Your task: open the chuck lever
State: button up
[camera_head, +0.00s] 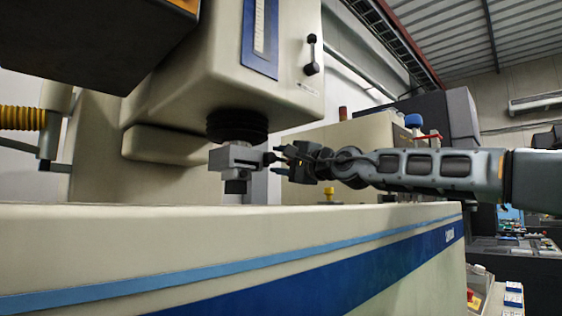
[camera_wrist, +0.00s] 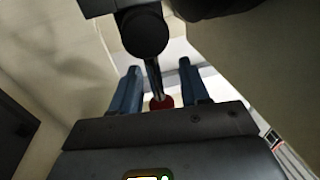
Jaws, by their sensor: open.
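The grey metal chuck (camera_head: 238,158) hangs under the machine head's black bellows. A dark round piece (camera_head: 268,158) sticks out on its right side, facing my gripper. In the wrist view this dark round piece (camera_wrist: 145,33) is at the top, and a thin shiny rod (camera_wrist: 153,76) runs from it to a red knob (camera_wrist: 161,103), which I take as the chuck lever. My gripper (camera_head: 281,152) is open beside the chuck's right side. In the wrist view my blue fingers (camera_wrist: 161,78) stand either side of the rod and knob, with visible gaps. The knob's lower part is hidden by my gripper body.
The large beige machine head (camera_head: 190,90) is just above the chuck. The cream tank wall with a blue stripe (camera_head: 240,245) runs across the front below. A yellow fitting (camera_head: 328,194) stands behind the wall, under my arm. A yellow hose (camera_head: 22,118) is at left.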

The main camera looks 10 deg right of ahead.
aim_at(288, 161)
jog(key=b+v, duration=0.3)
jog(key=v, duration=0.4)
jog(key=shift+s+d+f, duration=0.1)
jog(key=shift+s+f, duration=0.05)
jog(key=shift+s, duration=0.2)
jog(key=shift+d, duration=0.1)
